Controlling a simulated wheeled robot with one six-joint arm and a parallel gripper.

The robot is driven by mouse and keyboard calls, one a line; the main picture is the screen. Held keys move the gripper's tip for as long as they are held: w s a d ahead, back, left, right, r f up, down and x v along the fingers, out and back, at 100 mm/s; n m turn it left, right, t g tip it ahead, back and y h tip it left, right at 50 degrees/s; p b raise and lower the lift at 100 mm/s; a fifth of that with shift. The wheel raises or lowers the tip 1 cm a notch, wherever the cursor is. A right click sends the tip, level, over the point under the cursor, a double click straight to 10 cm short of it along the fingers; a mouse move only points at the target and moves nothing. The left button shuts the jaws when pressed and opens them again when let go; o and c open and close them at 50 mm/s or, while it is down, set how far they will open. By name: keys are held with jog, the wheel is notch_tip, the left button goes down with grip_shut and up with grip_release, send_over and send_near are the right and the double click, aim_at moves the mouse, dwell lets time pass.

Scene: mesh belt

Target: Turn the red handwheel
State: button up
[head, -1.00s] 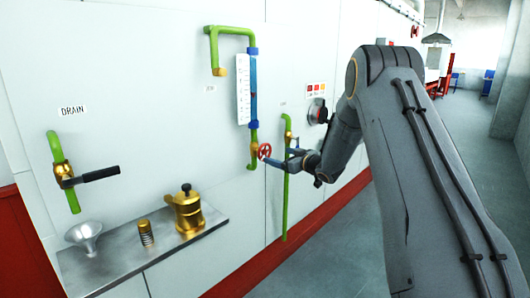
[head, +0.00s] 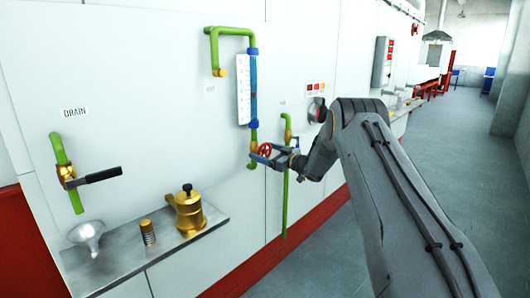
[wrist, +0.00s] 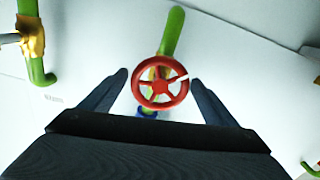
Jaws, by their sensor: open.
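The red handwheel (head: 265,150) sits on the brass valve at the bottom of the gauge column, on the white wall. In the wrist view the handwheel (wrist: 161,82) is spoked, with a white mark on its right rim, and a green pipe (wrist: 172,32) runs behind it. My gripper (head: 262,153) is at the handwheel. In the wrist view my gripper (wrist: 159,76) is open, one dark finger to the left and one to the right of the wheel. Small gaps show between the fingers and the rim; how deep the fingers reach is unclear.
A thin green pipe (head: 286,190) with a brass valve runs down just right of the wheel. A metal shelf (head: 140,258) at lower left holds a funnel, a spring-like part and a brass pot. The right floor is clear.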

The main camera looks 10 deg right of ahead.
jog(key=shift+c, duration=0.3)
jog(key=c, duration=1)
jog(key=shift+n+b, duration=0.3)
